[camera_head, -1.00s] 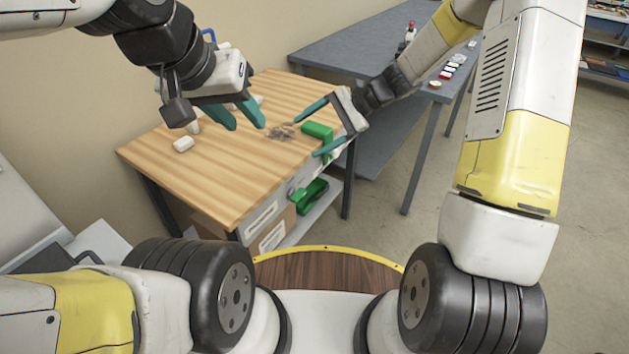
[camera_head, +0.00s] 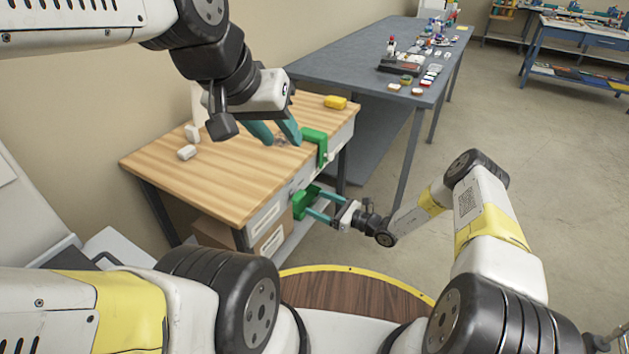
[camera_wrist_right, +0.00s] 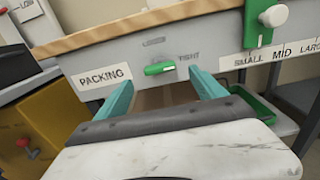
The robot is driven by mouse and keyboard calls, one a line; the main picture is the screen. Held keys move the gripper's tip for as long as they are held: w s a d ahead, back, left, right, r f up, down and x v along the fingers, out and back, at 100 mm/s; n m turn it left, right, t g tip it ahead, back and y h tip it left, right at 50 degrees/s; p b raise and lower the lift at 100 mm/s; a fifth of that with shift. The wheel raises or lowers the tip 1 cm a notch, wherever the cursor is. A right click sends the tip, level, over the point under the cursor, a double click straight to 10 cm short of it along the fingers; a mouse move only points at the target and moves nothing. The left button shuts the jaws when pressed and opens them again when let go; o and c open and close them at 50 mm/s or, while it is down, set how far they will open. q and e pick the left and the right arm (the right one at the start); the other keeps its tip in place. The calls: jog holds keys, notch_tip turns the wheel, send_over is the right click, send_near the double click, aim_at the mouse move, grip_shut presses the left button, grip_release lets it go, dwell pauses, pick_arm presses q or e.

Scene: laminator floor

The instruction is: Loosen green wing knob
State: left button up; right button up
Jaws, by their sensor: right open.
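My right gripper (camera_wrist_right: 163,90) is open. Its two teal fingers point at the panel, one to each side of the knob's line, with the knob ahead of them and apparently not touched. In the head view my right gripper (camera_head: 309,202) is low at the table's front edge, and I cannot make out the knob there. My left gripper (camera_head: 284,141) is open and empty above the wooden tabletop.
A green bracket (camera_head: 315,143) with a white knob (camera_wrist_right: 275,15) sits at the table edge, above a SMALL, MID, LARGE scale. A green bin (camera_wrist_right: 255,104) is below the panel at right. A yellow block (camera_head: 335,102) lies on the tabletop (camera_head: 190,190). A grey table stands behind.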

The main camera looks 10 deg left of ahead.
aim_at(302, 197)
jog(key=x, duration=0.7)
jog(key=c, duration=1.4)
jog(key=shift+o, duration=0.2)
